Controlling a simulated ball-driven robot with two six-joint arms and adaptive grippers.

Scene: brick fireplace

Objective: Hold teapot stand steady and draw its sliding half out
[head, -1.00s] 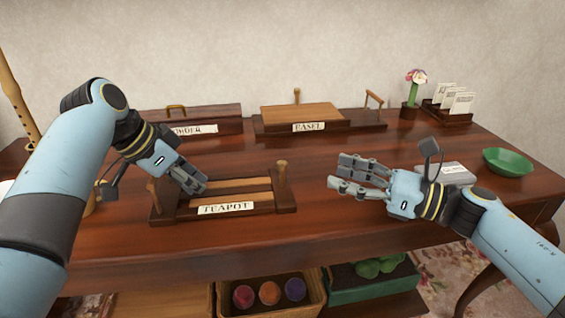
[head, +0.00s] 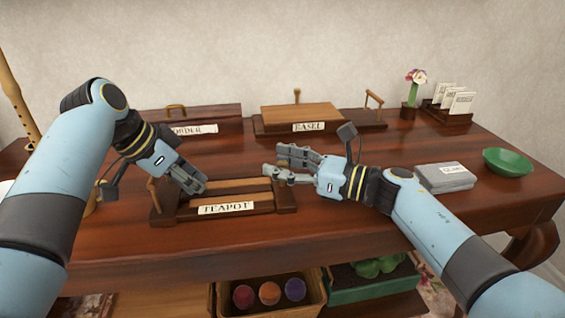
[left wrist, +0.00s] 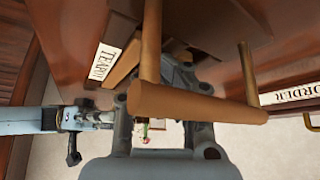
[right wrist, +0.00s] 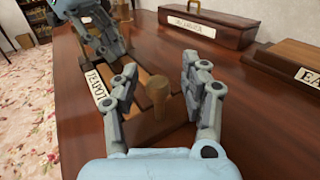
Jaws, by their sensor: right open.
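The teapot stand (head: 163,212), dark wood with lighter slats and a TEAPOT label (head: 226,208), lies near the table's front edge. My left gripper (head: 198,186) is at its left end. In the left wrist view a wooden handle (left wrist: 195,106) on two posts crosses in front of its fingers, which come close together beyond it; their grip is unclear. My right gripper (head: 275,167) is open at the stand's right end. In the right wrist view the right-end wooden handle (right wrist: 157,97) stands between its spread fingers, apart from them. In the head view the fingers partly hide this handle.
The EASEL box (head: 300,114) and ORDER box (head: 205,115) stand behind. A grey block (head: 445,177), green bowl (head: 508,162), flower vase (head: 409,110) and card rack (head: 450,116) are to the right. A crate of coloured balls (head: 228,306) is below the table.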

